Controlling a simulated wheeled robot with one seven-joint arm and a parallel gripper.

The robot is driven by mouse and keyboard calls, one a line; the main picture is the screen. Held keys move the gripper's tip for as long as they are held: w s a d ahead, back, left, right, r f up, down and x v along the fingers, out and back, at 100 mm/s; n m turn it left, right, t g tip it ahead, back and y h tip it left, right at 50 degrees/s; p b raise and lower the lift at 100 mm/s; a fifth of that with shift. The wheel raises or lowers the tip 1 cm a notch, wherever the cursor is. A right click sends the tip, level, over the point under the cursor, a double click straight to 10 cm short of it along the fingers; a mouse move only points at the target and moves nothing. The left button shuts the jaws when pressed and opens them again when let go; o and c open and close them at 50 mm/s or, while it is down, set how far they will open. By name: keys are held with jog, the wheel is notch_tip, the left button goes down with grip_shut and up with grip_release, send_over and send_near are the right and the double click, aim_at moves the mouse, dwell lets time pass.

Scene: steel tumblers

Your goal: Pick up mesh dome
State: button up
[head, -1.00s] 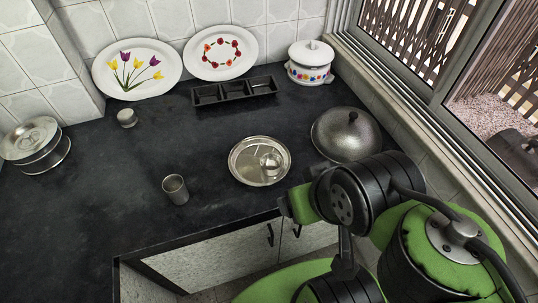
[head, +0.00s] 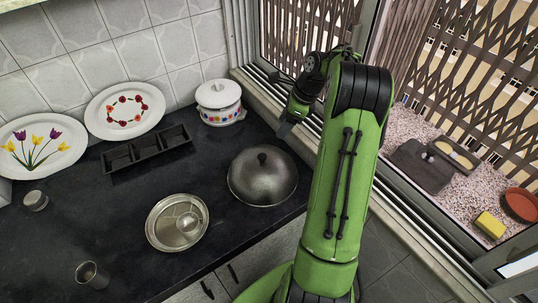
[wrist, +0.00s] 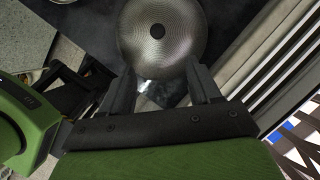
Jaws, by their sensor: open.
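The mesh dome (head: 262,178) is a dark grey, round-topped cover with a black knob. It rests on the dark counter near its right front edge. In the wrist view the dome (wrist: 160,50) shows from above, with its knob near the top middle, beyond my fingertips. My gripper (wrist: 160,82) is open with nothing between its fingers. In the head view my gripper (head: 290,122) is behind the dome, up and to its right, near the window sill, apart from it. Its fingers are small in that view.
A round steel plate (head: 152,228) with a small bowl (head: 188,223) sits left of the dome. A lidded white pot (head: 219,104) stands behind it, close to my gripper. A black divided tray (head: 148,148) and steel tumbler (head: 92,275) are farther left. The window sill (head: 278,98) bounds the right.

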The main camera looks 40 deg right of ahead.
jog(key=b, duration=0.2)
send_near(263, 155)
jog(key=x, duration=0.3)
jog(key=shift+a+f, duration=0.4)
jog(key=shift+f, duration=0.05)
jog(key=b+x, duration=0.1)
jog(key=x, duration=0.4)
jog(key=shift+r, duration=0.1)
jog(key=shift+c, duration=1.1)
grip_shut()
